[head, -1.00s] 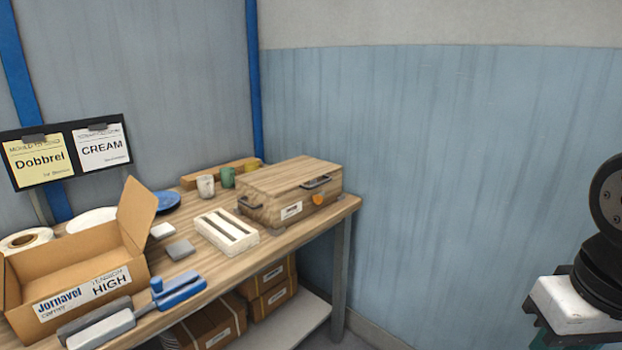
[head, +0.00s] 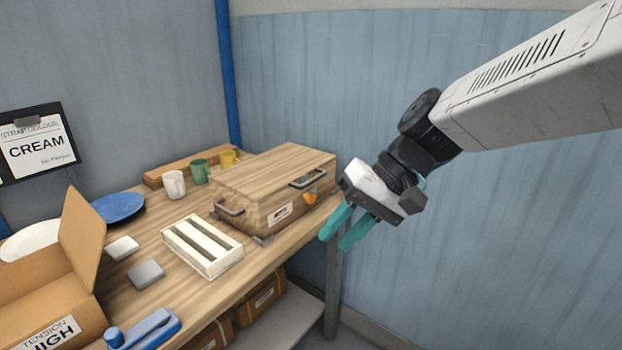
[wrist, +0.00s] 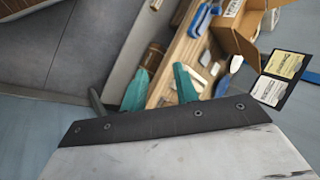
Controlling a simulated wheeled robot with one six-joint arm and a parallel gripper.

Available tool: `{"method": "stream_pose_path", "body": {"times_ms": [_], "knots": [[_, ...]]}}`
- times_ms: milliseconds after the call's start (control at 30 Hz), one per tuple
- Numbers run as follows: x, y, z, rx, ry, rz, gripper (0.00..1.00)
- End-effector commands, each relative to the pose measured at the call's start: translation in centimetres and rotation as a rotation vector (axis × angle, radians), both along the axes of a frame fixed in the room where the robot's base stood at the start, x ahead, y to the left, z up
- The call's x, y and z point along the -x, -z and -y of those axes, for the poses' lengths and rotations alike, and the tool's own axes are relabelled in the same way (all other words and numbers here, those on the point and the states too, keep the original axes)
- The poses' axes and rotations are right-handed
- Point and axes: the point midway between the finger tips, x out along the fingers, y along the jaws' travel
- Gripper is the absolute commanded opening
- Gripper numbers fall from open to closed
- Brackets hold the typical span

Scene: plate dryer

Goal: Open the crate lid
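The wooden crate (head: 262,212) stands at the far right end of the workbench in the head view. Its wood-grain lid (head: 265,172) lies flat and closed on top.
A white slotted tray (head: 203,247) sits left of the crate. Behind are mugs (head: 174,184), a wooden block (head: 190,165) and a blue plate (head: 119,207). An open cardboard box (head: 45,262) and a blue tool (head: 145,330) are at left. The blue wall is behind.

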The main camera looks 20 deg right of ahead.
Motion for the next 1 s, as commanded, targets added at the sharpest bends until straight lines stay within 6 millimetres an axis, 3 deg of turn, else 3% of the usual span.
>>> {"method": "stream_pose_path", "body": {"times_ms": [33,133,233,400,500,600,733,1000], "knots": [[-2.8,0.2,-0.4,-0.092,0.042,0.0,0.3],[-8.5,0.3,-0.6,-0.267,0.139,0.04,0.3],[-14.6,1.1,0.4,-0.413,0.267,0.095,0.3],[-23.7,4.0,4.6,-0.579,0.516,0.203,0.3],[-27.4,6.1,7.5,-0.625,0.645,0.255,0.3],[-29.7,7.8,9.8,-0.645,0.74,0.294,0.3],[-31.1,9.1,11.3,-0.653,0.806,0.32,0.3],[-34.0,9.9,9.6,-0.656,0.816,0.325,0.3]]}}
